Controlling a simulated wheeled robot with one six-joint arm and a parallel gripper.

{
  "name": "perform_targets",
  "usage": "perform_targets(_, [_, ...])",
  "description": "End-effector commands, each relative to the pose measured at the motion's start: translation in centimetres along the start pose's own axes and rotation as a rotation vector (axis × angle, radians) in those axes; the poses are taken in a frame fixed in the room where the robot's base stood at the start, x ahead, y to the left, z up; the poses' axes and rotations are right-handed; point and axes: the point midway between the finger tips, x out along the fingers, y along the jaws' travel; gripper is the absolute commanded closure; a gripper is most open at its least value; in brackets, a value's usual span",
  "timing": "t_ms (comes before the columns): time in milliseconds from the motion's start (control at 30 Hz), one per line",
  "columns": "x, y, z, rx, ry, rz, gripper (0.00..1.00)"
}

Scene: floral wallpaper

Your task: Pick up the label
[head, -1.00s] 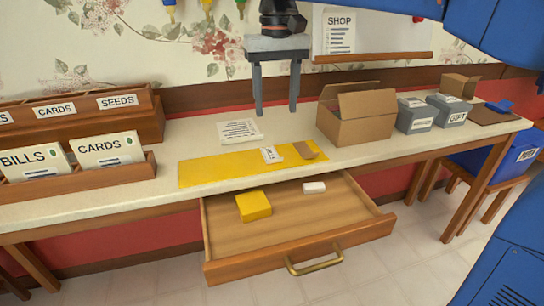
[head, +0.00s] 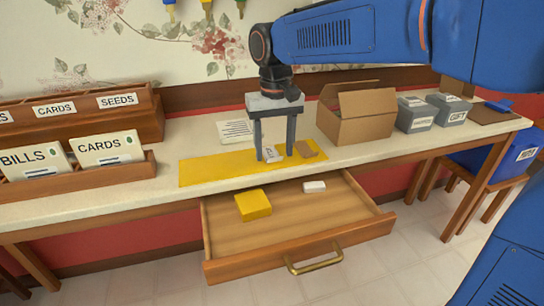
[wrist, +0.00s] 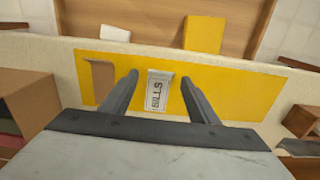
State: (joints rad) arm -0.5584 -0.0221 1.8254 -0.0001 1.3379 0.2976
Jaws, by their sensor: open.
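The label (wrist: 158,92) is a small pale tag with dark print that reads like "BILLS" in the wrist view. It lies on the yellow mat (wrist: 235,88) on the table. In the head view the label (head: 274,151) is partly hidden by my gripper (head: 273,158). My gripper, also in the wrist view (wrist: 160,92), is open, its two fingers pointing down on either side of the label. The label lies between the fingers, and neither finger visibly touches it. Whether the fingertips touch the mat I cannot tell.
A brown scrap (head: 306,148) lies on the mat close right of my gripper. An open cardboard box (head: 365,128) stands further right. The open drawer (head: 295,225) below holds a yellow block (head: 253,205) and a white block (head: 314,187). Card racks (head: 110,178) stand left.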

Motion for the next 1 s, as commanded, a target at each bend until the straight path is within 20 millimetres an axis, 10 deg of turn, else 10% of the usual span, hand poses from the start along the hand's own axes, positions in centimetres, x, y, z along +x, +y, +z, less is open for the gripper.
perform_targets(367, [1.3, 0.0, 0.0, 0.0, 0.0, 0.0, 0.45])
perform_targets(567, [1.3, 0.0, 0.0, 0.0, 0.0, 0.0, 0.88])
perform_targets(1000, [0.1, 0.0, 0.0, 0.0, 0.001, 0.0, 0.89])
